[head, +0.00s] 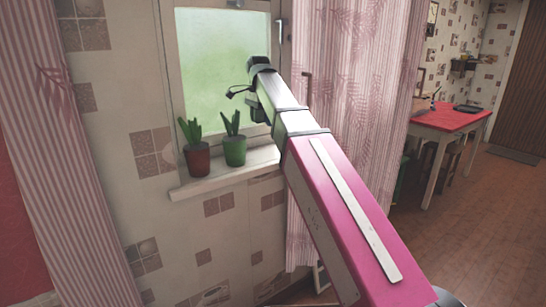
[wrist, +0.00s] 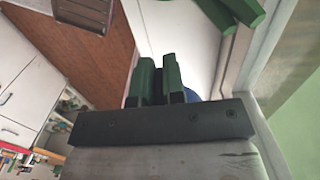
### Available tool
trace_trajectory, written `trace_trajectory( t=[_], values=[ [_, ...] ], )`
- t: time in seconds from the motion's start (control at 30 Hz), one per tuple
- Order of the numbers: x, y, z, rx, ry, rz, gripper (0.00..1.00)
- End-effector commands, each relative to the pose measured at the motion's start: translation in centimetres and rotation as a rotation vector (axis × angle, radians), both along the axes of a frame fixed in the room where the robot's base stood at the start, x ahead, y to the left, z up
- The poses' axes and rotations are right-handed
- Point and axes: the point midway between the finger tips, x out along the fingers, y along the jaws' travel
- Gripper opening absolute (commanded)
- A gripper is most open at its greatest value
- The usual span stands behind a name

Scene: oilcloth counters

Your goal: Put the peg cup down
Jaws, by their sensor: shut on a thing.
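My gripper (wrist: 159,68) shows in the wrist view with its two green-sided fingers close together. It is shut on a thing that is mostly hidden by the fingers. A small dark blue part (wrist: 191,96) shows just right of the fingers; I take it for the peg cup, though its shape cannot be made out. In the head view my arm reaches up towards the window, and the held thing cannot be made out there.
A red pot (head: 197,160) and a green pot (head: 235,151) with plants stand on the white window sill (head: 215,180), below and left of my arm's end. A pink curtain (head: 352,100) hangs to the right. A red-topped table (head: 450,118) stands far right.

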Motion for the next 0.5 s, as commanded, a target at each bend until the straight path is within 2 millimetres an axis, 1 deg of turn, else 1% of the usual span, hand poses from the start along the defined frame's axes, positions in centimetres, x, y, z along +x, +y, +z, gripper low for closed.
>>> trace_trajectory(
  t=[0.1,0.37,0.5],
  values=[
    [-0.1,0.0,-1.5,-0.001,0.001,0.000,0.00],
    [-0.1,0.0,-3.4,0.000,0.000,0.000,0.00],
    [-0.1,-0.1,-5.5,-0.001,0.002,0.000,0.00]
  ],
)
